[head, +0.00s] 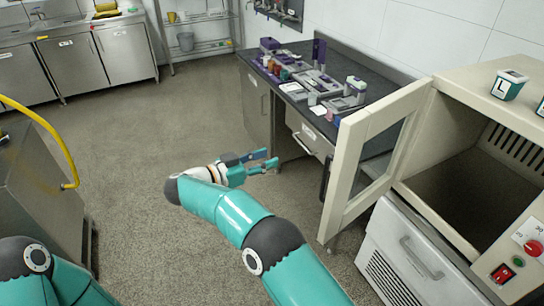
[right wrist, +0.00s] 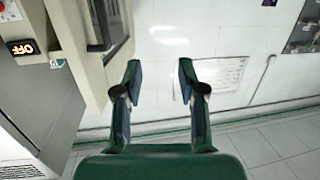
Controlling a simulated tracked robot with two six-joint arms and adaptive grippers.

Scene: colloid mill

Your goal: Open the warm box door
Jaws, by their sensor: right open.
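The warm box (head: 480,95) is a cream cabinet at the right of the head view, with its dark inside showing. Its framed, windowed door (head: 350,165) stands swung well out from the opening. A dark handle (head: 325,180) shows at the door's free side. My right gripper (head: 270,163) is open and empty, left of the door and apart from it. In the right wrist view its two fingers (right wrist: 160,72) are spread with nothing between them. My left arm shows only at the lower left of the head view; its gripper is out of view.
A dark-topped bench (head: 300,95) with several grey and purple items stands behind the door. A white unit (head: 410,250) is under the warm box, which has a red switch (head: 502,273). A yellow-railed steel unit (head: 40,190) is at left. The floor between is clear.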

